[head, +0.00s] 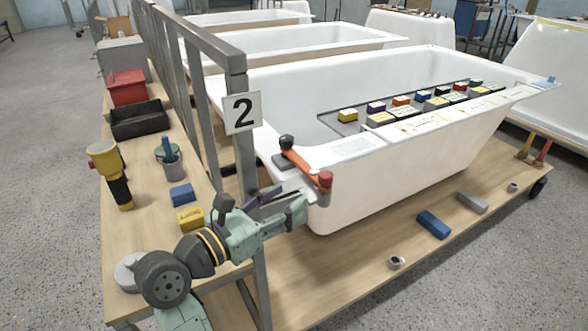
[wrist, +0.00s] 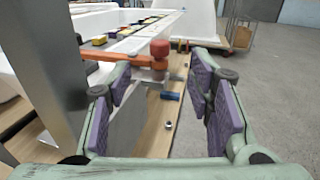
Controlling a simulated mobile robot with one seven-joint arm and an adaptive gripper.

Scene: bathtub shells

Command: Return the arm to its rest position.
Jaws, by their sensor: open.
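My gripper (head: 280,203) is open, with its jaws pointing at the near corner of the front white bathtub (head: 400,155). In the wrist view my gripper (wrist: 160,78) shows both purple-padded fingers spread wide with nothing between the pads. An orange clamp-like tool (head: 303,168) with a red end and a dark knob sits at the tub's corner, just beyond the fingertips. It also shows in the wrist view (wrist: 125,53), ahead of the fingers. I cannot tell whether a fingertip touches it. My arm reaches in from the bottom of the head view.
A metal post with a "2" sign (head: 242,112) stands close beside my gripper. The left bench holds a yellow-black flashlight (head: 110,172), a cup (head: 168,160), a blue block (head: 182,195), a yellow block (head: 190,218) and bins (head: 139,119). Colored blocks line the tub's tray (head: 345,128).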

